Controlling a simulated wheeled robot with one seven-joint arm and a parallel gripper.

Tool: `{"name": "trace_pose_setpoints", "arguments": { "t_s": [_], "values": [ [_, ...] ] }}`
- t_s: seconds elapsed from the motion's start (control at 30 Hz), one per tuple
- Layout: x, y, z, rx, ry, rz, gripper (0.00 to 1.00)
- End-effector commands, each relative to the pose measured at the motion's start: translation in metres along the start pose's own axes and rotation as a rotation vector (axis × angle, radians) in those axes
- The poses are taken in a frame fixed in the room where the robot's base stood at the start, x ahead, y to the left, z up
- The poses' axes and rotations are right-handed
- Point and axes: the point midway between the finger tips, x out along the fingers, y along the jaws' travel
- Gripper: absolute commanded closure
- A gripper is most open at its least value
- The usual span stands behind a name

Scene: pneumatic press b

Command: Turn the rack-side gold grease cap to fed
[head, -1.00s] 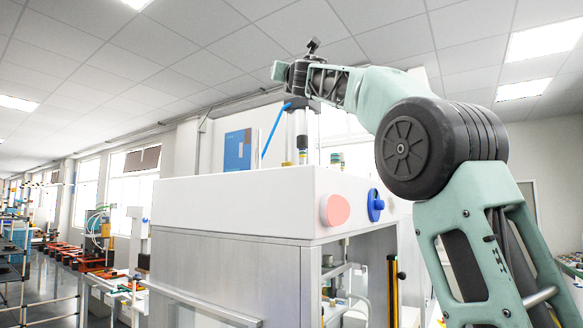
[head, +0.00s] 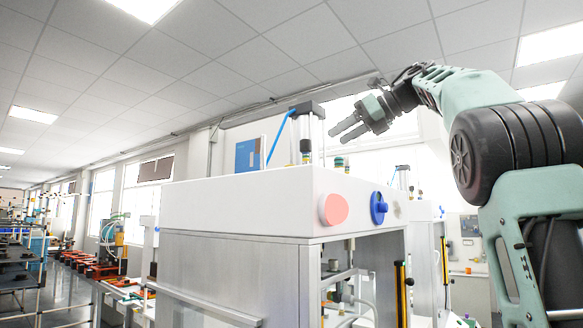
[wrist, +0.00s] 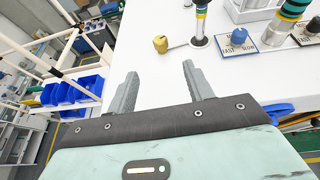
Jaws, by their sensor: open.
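The gold grease cap (wrist: 160,44) is on the white top of the press (wrist: 226,75) in the wrist view, with a pale bar running from it toward a black-based post. My gripper (wrist: 160,72) is open and empty. In the wrist view the cap lies beyond the fingertips, between them in the picture and apart from them. In the head view my gripper (head: 338,136) hangs above the press top (head: 240,202), fingers pointing left. I cannot make out the cap there for certain. Any marks for the cap's position are not readable.
A blue knob (wrist: 238,37) on a FAST/SLOW plate and a black knob (wrist: 313,25) stand at the right on the top. A banded cylinder (wrist: 288,20) stands between them. Blue bins (wrist: 75,92) are off the left edge. A pink button (head: 333,209) is on the press side.

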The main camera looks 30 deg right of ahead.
Motion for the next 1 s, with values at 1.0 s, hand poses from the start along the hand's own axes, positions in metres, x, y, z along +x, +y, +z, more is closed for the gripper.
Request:
{"name": "trace_pose_setpoints", "arguments": {
  "t_s": [1.0],
  "values": [
    [0.167, 0.001, 0.003, -0.003, -0.002, 0.002, 0.48]
  ]
}}
